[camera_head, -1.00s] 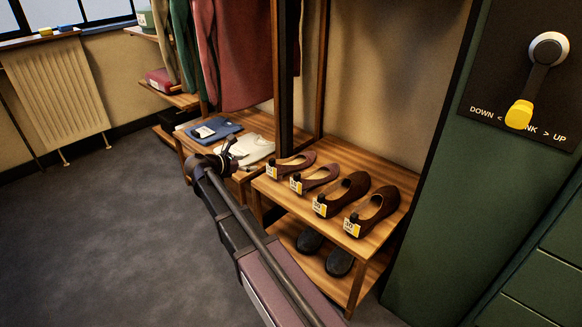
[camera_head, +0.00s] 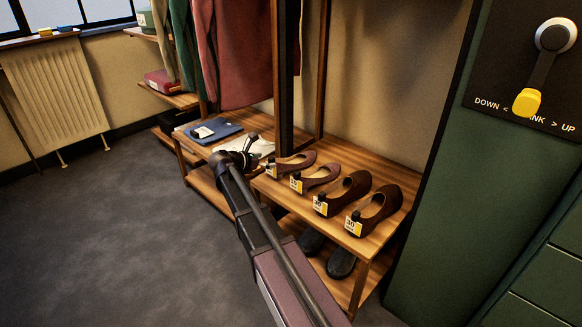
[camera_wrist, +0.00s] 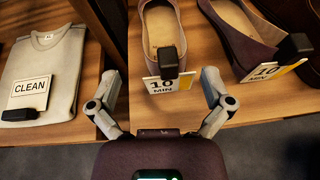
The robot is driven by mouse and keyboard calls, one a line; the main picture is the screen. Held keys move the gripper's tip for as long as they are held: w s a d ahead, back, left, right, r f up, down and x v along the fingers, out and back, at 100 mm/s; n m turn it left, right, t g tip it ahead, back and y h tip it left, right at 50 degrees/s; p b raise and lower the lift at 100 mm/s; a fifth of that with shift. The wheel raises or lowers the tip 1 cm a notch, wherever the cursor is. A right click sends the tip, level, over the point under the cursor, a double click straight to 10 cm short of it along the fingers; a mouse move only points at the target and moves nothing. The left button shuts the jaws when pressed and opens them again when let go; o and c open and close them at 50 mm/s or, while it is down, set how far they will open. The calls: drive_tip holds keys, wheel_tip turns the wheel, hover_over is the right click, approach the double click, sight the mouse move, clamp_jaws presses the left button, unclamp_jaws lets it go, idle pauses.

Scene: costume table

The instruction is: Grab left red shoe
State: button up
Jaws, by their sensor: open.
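The left red shoe (camera_head: 301,162), a dull reddish flat with a tag at its heel, is leftmost in the row on the wooden shelf. In the wrist view the left shoe (camera_wrist: 181,22) lies ahead, with its "10 MIN" tag between my finger lines. The second reddish shoe (camera_head: 321,181) is to its right, and also shows in the wrist view (camera_wrist: 233,37). My gripper (camera_wrist: 160,88) is open and empty, its fingers spread to either side of the left shoe's heel end. In the head view my gripper (camera_head: 238,155) is just left of the shoe.
Two dark brown shoes (camera_head: 347,195) stand farther right, with dark shoes (camera_head: 341,262) on the shelf below. A pale folded shirt (camera_wrist: 45,70) with a "CLEAN" tag lies left of the gripper. A wooden post (camera_head: 281,80) rises behind. The carpet at left is clear.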

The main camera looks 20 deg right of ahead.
idle(0.3)
drive_tip(key=shift+w+d+f+b, duration=0.15)
drive_tip(key=shift+d+f+b, duration=0.45)
drive_tip(key=shift+d, duration=0.2)
drive_tip(key=shift+w+d+f+b, duration=0.15)
drive_tip(key=shift+d+f+b, duration=0.4)
drive_tip(key=shift+d, duration=0.25)
drive_tip(key=shift+w+d+f, duration=0.2)
drive_tip(key=shift+d, duration=0.45)
drive_tip(key=c, duration=1.2)
